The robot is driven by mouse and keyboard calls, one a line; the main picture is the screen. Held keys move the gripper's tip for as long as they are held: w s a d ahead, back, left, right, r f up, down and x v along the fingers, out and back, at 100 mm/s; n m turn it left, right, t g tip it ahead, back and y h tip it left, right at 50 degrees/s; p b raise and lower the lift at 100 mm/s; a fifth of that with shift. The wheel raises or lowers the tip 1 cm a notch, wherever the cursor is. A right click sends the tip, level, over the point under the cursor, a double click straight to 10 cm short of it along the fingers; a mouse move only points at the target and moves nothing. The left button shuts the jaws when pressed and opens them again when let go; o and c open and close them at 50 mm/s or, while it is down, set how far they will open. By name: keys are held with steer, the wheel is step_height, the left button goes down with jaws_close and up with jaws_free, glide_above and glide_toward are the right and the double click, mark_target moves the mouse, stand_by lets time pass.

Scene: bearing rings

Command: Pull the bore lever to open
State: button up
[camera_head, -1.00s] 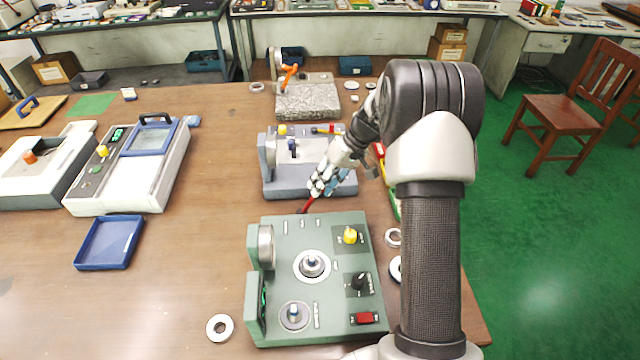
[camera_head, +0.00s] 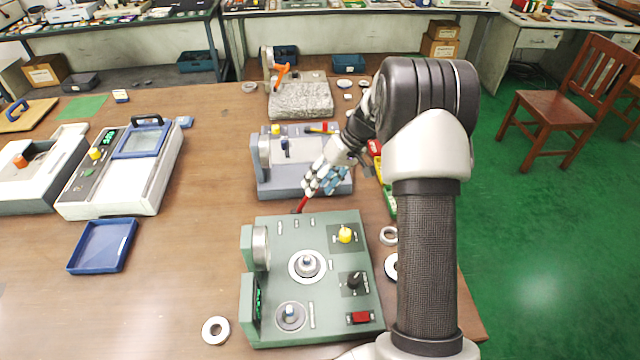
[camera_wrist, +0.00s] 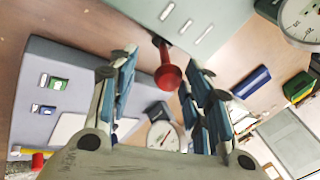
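A red lever (camera_head: 301,203), which I take to be the bore lever, sticks out from the back edge of the green machine (camera_head: 270,225). In the wrist view its red knob (camera_wrist: 168,77) lies between my fingers, on a dark stem from the pale green panel (camera_wrist: 215,15). My gripper (camera_head: 311,188) is tilted down just behind the green machine, at the lever. In the wrist view my gripper (camera_wrist: 160,72) is open, its fingers on either side of the knob with gaps visible. Whether the knob is deep enough between the pads is hard to tell.
A blue-grey machine (camera_head: 270,180) stands close behind my gripper. A stone-like block (camera_head: 300,102) with an orange lever is farther back. Loose rings, one a pale ring (camera_head: 216,330), lie by the green machine. A blue tray (camera_head: 72,268) lies left; table between is clear.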

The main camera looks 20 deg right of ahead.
steer(key=v, duration=1.1)
steer(key=shift+d+r, duration=0.15)
steer(key=shift+d, duration=0.05)
steer(key=shift+s+a, duration=0.1)
steer(key=s+a+r+h, duration=0.3)
steer(key=s+a+r, duration=0.8)
steer(key=s+a, duration=0.15)
steer(key=s+a+f+t+h, duration=0.1)
steer(key=s+a, duration=0.1)
steer(key=s, duration=0.7)
steer(key=s+a+f+m+t+h, duration=0.1)
steer(key=s+a, duration=0.1)
steer(key=s, duration=0.7)
steer(key=shift+a+t, duration=0.2)
steer(key=shift+t, duration=0.2)
steer(key=shift+o, duration=0.6)
steer(key=shift+s, duration=0.1)
